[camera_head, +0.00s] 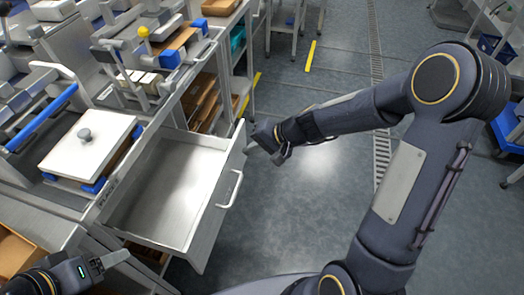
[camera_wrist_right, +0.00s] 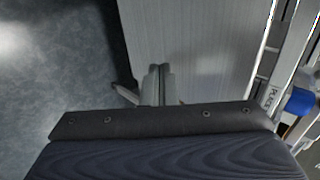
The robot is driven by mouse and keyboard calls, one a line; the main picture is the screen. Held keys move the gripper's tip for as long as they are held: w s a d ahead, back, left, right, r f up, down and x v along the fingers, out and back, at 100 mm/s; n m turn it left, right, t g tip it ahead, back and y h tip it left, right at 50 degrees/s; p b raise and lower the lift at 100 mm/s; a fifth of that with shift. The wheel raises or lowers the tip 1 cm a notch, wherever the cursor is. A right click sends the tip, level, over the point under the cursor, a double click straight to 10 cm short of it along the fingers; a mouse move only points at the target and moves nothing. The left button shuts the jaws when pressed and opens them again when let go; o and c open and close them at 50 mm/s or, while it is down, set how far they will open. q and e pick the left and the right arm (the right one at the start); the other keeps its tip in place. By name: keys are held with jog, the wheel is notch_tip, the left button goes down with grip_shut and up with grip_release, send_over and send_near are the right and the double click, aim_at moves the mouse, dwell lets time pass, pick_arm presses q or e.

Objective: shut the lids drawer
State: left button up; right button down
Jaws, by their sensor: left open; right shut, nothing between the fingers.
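The drawer (camera_head: 206,228) is pulled well out of the grey bench, and its pale inside looks empty. Its bar handle (camera_head: 231,190) is on the front panel, facing right. My right gripper (camera_head: 252,134) is shut and empty at the far end of the drawer front. In the right wrist view its closed fingers (camera_wrist_right: 158,82) lie over or against the pale drawer panel (camera_wrist_right: 195,40); I cannot tell if they touch it. My left gripper (camera_head: 108,262) is open and empty at the lower left, near the drawer's near side, clear of the handle.
A white lidded board with a knob (camera_head: 85,140) stands on the bench above the drawer. Shelves with brown boxes (camera_head: 200,100) are beyond the drawer. The floor (camera_head: 290,200) right of the drawer is open. A blue bin (camera_head: 508,130) is at the far right.

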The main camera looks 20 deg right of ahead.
aim_at(224, 144)
jog(key=w+a, duration=0.1)
jog(key=a, duration=0.1)
jog(key=w+a, duration=0.3)
jog(key=a, duration=0.2)
jog(key=shift+w, duration=0.2)
jog(key=w+a+p, duration=0.1)
jog(key=w+a, duration=0.1)
jog(key=a, duration=0.1)
jog(key=w+a+p, duration=0.1)
jog(key=w+a, duration=0.1)
jog(key=a, duration=0.1)
jog(key=w+a+p, duration=0.1)
jog(key=w+a, duration=0.2)
jog(key=a, duration=0.1)
jog(key=shift+w+p, duration=0.1)
jog(key=shift+p, duration=0.2)
jog(key=shift+w+a, duration=0.1)
jog(key=shift+a, duration=0.15)
jog(key=shift+r, duration=0.1)
jog(key=shift+a, duration=0.1)
